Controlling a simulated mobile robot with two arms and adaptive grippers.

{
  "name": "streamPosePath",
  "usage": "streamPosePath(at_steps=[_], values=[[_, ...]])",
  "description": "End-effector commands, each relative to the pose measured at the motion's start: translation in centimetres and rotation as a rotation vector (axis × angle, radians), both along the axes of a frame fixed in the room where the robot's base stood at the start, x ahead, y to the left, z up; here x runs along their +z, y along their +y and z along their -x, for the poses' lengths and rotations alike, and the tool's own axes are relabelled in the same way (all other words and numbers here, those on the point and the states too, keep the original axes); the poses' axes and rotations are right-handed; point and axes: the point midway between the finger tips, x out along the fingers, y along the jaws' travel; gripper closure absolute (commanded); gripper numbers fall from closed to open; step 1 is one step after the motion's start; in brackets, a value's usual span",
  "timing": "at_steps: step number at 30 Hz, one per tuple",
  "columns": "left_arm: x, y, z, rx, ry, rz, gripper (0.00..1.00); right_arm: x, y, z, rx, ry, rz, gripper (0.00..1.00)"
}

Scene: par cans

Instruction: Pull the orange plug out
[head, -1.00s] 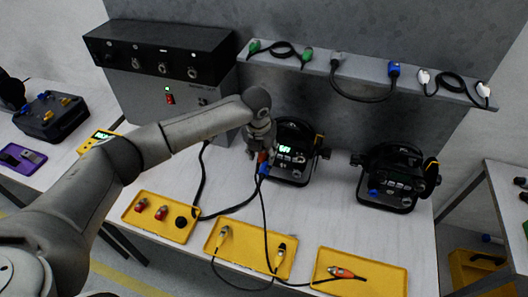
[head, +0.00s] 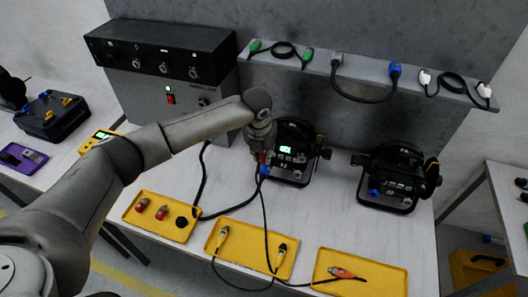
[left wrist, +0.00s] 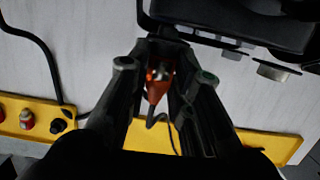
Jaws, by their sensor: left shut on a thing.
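My left gripper (head: 261,152) is at the front left of the middle par can (head: 292,160), which has a lit green display. It is shut on the orange plug (left wrist: 156,90), seen between the fingers in the left wrist view. In the head view only a bit of orange shows below the fingers, just above a blue connector (head: 264,171) with a black cable hanging down. Whether the orange plug still sits in a socket is hidden by the gripper. My right gripper is out of view.
A second par can (head: 398,180) stands to the right. Yellow trays (head: 212,243) with plugs line the front edge; another orange-marked connector (head: 341,272) lies in the right one. A grey shelf (head: 318,66) holds cables behind. The table between the two cans is clear.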

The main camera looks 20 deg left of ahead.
Motion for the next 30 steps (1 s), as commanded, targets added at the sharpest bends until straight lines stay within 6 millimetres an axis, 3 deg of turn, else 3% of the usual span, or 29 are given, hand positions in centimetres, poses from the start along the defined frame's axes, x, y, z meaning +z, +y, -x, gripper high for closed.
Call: streamPosePath(at_steps=[30], values=[[0.0,0.1,3.1,-0.002,0.003,-0.002,1.0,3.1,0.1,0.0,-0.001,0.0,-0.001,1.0]])
